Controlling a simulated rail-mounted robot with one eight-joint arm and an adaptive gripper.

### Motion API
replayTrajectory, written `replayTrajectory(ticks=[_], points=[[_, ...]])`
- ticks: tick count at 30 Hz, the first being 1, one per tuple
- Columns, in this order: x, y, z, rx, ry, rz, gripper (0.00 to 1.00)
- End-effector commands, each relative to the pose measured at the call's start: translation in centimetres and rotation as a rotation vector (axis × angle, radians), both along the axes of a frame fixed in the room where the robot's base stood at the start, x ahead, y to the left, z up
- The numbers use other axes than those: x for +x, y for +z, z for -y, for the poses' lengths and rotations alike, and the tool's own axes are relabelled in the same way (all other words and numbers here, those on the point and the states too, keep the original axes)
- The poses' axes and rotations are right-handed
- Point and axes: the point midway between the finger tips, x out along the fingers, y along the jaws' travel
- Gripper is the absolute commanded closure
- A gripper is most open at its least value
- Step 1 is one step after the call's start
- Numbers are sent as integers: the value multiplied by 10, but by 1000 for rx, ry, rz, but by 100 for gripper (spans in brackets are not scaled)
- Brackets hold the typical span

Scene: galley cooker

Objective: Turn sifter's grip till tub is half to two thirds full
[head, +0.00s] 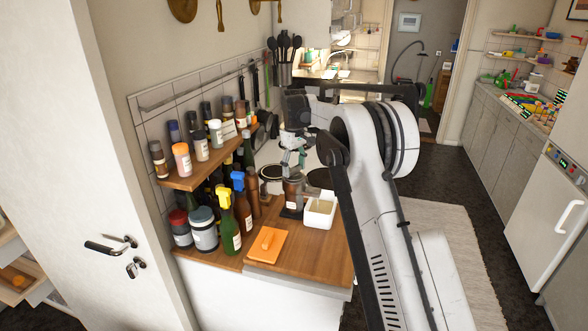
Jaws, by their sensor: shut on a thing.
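A white square tub (320,212) stands on the wooden counter, with pale beige contents inside. Its fill level is hard to judge from this angle. A brown and dark cylinder that looks like the sifter (292,194) stands upright just left of the tub, close to its side. My gripper (291,168) points down over the sifter from above and is shut on its top, where the grip appears to be. The fingers partly hide the grip, and its exact turn cannot be seen.
Bottles, including a green one with a yellow spray head (228,222), crowd the counter to the left beneath a spice shelf (205,165). An orange board (267,246) lies in front. Dark round pans or burners sit behind the tub. Front-right counter is clear.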

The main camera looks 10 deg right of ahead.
Motion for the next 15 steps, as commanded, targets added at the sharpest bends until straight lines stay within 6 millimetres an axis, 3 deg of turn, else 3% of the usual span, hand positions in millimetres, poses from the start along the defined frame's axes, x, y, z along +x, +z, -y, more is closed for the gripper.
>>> replayTrajectory(ticks=[15], points=[[0,-2,0,-1,-352,1,75]])
